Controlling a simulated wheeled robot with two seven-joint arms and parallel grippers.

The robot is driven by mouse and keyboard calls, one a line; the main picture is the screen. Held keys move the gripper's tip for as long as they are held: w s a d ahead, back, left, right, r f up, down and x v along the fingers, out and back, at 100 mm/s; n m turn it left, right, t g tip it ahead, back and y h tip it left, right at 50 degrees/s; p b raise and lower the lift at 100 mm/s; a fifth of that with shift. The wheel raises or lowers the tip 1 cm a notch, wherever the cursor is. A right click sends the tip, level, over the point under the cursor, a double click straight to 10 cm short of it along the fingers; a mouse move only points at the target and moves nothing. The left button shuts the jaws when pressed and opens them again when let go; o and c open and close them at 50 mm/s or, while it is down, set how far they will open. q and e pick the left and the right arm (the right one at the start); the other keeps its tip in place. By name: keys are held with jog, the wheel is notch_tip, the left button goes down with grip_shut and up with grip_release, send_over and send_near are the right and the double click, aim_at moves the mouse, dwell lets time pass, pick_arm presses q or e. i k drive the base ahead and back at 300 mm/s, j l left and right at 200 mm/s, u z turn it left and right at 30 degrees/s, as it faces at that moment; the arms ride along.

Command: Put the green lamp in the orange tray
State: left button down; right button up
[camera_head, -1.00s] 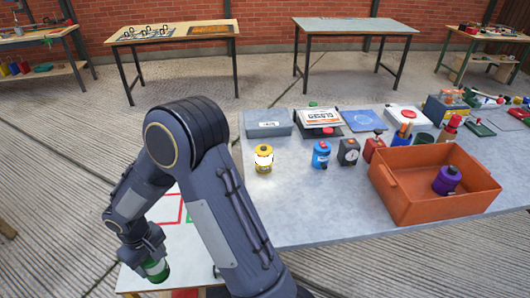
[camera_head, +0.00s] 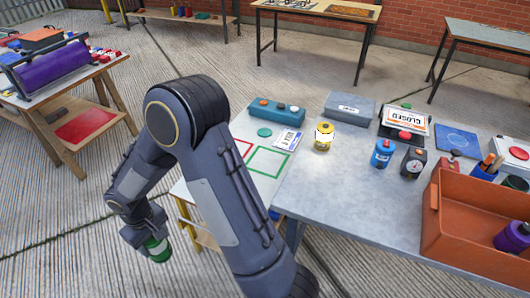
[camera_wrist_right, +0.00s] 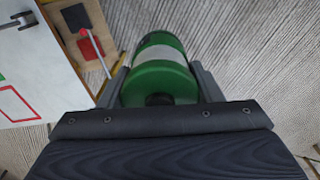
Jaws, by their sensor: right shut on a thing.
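The green lamp (camera_head: 157,249), with a pale band, is held in my right gripper (camera_head: 148,235). In the right wrist view the lamp (camera_wrist_right: 162,82) sits between the two fingers (camera_wrist_right: 160,88), which are shut on it. It hangs over the floor, left of the table and clear of it. The orange tray (camera_head: 470,240) stands on the table at the right, cut off by the picture edge. A purple lamp (camera_head: 515,238) is inside it. My left gripper is not in view.
A yellow lamp (camera_head: 323,137), a blue lamp (camera_head: 382,154) and a black gauge (camera_head: 413,163) stand on the grey table (camera_head: 350,200) left of the tray. A grey case (camera_head: 350,107) lies behind them. A bench with a purple roll (camera_head: 55,65) stands at far left.

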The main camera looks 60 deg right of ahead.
aim_at(454, 230)
jog(key=k+z, duration=0.15)
jog(key=k, duration=0.2)
jog(key=k+l+z, duration=0.15)
jog(key=k+z, duration=0.1)
jog(key=z, duration=0.3)
jog(key=k+l+z, duration=0.1)
jog(key=z, duration=0.3)
jog(key=k+l+z, duration=0.1)
jog(key=z, duration=0.3)
jog(key=l+z, duration=0.15)
jog(key=z, duration=0.25)
jog(key=k+l, duration=0.05)
